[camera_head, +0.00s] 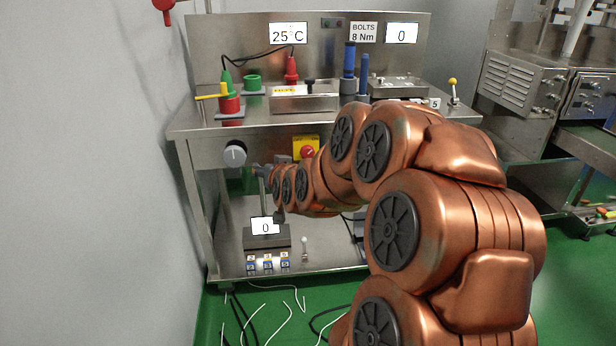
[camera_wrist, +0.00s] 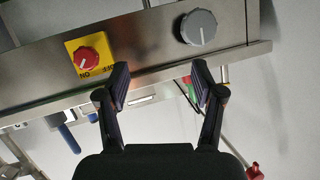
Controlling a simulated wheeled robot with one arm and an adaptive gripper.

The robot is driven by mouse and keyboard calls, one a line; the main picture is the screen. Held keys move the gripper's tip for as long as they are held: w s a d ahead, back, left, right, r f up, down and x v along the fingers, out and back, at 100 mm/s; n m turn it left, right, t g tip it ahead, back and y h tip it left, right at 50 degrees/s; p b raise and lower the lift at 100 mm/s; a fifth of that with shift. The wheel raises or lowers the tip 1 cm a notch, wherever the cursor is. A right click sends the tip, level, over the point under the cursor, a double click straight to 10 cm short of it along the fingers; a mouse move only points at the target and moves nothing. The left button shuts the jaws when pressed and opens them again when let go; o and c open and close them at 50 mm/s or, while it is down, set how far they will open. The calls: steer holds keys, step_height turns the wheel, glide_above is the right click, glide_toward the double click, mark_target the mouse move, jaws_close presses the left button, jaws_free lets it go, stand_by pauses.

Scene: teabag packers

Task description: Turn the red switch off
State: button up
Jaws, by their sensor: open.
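The red switch (camera_head: 308,152) is a round red knob on a yellow plate (camera_head: 299,143), on the front panel under the bench top. In the wrist view the red switch (camera_wrist: 87,59) shows upside down at upper left, with ON and OFF lettering on its yellow plate (camera_wrist: 73,45). A small white mark shows on the knob; I cannot tell its exact setting. My gripper (camera_wrist: 160,84) is open and empty, its fingers apart. The switch lies beyond and left of the left finger in that view, not between the fingers. In the head view my arm's end is below and left of the switch.
A grey dial (camera_head: 235,153) is left of the switch; it also shows in the wrist view (camera_wrist: 198,27). The steel bench top (camera_head: 320,115) carries several coloured parts and tools. A display on a dark base (camera_head: 267,239) stands on the lower shelf. Cables lie on the green floor.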

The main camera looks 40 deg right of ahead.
mark_target(308, 154)
steer(key=s+d+f+m+t+h+b, duration=0.1)
steer(key=d+f+m+h+b, duration=0.1)
steer(key=d+h+b, duration=0.3)
steer(key=s+d+f+m+t+b, duration=0.1)
steer(key=d+f+b, duration=0.1)
steer(key=d, duration=0.5)
steer(key=shift+b+x, duration=1.3)
steer(key=shift+x, duration=2.35)
steer(key=shift+s+d+r, duration=0.1)
steer(key=shift+d+r, duration=0.05)
steer(key=shift+r, duration=0.05)
steer(key=c, duration=1.1)
steer(key=shift+c, duration=0.2)
